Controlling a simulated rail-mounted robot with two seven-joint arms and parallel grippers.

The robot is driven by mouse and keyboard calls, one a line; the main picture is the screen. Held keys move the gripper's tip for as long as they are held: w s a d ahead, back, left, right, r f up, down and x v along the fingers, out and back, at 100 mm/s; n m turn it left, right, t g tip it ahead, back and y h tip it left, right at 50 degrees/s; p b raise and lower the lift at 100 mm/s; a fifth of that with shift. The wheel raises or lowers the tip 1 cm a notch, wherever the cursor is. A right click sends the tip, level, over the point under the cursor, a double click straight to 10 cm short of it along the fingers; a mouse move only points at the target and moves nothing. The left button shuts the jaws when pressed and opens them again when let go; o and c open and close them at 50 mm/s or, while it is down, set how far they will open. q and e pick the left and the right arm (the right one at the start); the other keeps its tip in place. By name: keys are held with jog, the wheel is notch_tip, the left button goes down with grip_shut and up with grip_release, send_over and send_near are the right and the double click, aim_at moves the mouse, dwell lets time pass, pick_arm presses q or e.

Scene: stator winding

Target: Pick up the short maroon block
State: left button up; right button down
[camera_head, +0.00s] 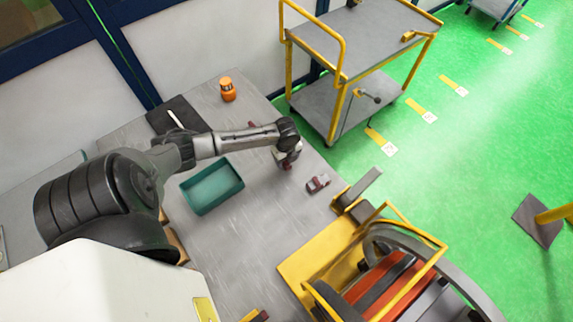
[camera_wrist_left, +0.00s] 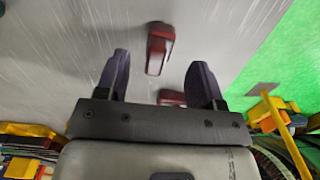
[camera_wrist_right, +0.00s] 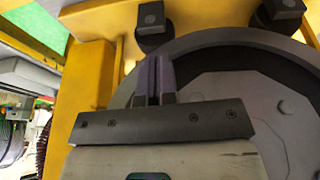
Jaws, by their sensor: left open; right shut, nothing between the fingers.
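Two maroon blocks lie on the grey table. In the left wrist view one block (camera_wrist_left: 160,47) stands out ahead of the fingers, and another (camera_wrist_left: 171,97) shows between them, partly hidden by the palm. I cannot tell for sure which is the short one. In the head view a maroon and grey block (camera_head: 318,184) lies right of my left gripper (camera_head: 290,158). My left gripper (camera_wrist_left: 160,75) is open and empty above the table. My right gripper (camera_wrist_right: 154,78) is shut and empty; the head view does not show it.
A teal tray (camera_head: 212,187) and an orange cylinder (camera_head: 228,89) are on the table. A yellow-framed machine (camera_head: 312,268) stands at the table's right end. A large dark ring (camera_wrist_right: 210,50) is close by my right gripper. A grey trolley (camera_head: 365,38) stands behind.

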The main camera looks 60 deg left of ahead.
aim_at(286, 164)
pick_arm(q)
jog(key=shift+f, duration=2.25)
grip_shut()
